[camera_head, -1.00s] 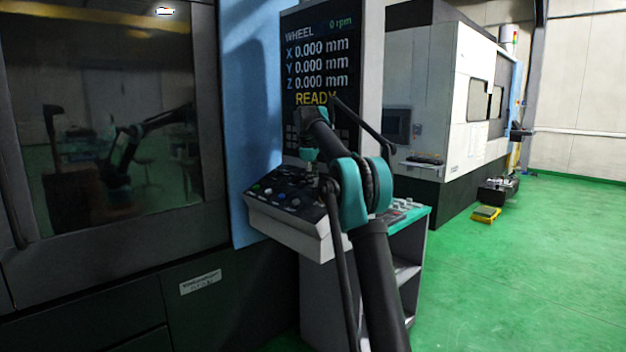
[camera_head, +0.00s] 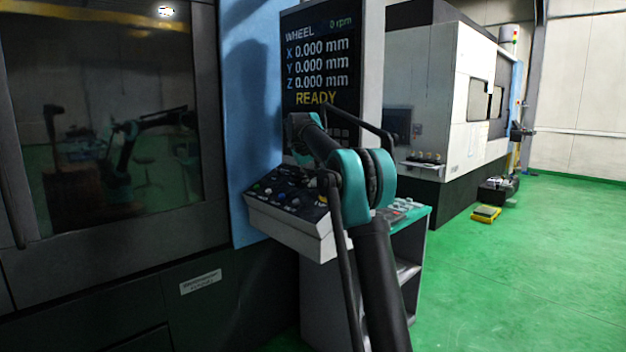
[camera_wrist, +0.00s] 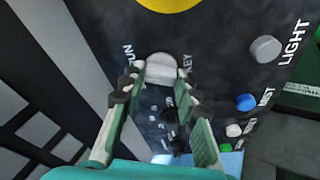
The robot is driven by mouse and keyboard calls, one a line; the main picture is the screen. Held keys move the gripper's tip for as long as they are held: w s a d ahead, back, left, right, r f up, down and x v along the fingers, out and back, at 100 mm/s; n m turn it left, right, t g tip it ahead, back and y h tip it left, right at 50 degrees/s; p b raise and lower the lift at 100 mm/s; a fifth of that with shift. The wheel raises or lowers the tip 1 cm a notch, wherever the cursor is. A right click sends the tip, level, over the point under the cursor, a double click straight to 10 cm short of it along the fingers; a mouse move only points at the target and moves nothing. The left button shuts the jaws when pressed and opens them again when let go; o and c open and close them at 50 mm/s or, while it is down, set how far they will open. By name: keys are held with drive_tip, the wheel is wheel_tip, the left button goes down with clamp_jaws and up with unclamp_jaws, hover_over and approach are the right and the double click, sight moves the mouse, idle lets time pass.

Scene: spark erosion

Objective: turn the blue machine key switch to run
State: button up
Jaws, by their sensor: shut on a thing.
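In the wrist view, a pale grey knob (camera_wrist: 160,66) stands on the dark control panel between the labels "UN" (its first letter covered) and "KEY". My gripper (camera_wrist: 161,78) is closed around this knob, one fingertip on each side. I take it to be the key switch. Its pointing direction cannot be made out. In the head view, the panel (camera_head: 262,208) juts out below the screen of the blue machine (camera_head: 252,125). My arm hides the gripper and the key switch there.
In the wrist view, a yellow disc (camera_wrist: 168,3) lies at the top edge. A grey knob (camera_wrist: 266,48) marked "LIGHT" and a blue knob (camera_wrist: 246,102) marked "MIST" are to the right. The screen (camera_head: 318,62) reads READY. Green floor (camera_head: 520,260) is open at right.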

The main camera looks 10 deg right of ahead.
drive_tip(key=shift+m, duration=0.6)
drive_tip(key=shift+h, duration=0.3)
drive_tip(key=o, duration=1.2)
drive_tip(key=shift+c, duration=0.2)
drive_tip(key=v, duration=1.2)
drive_tip(key=shift+s+f, duration=0.1)
drive_tip(key=shift+s, duration=0.05)
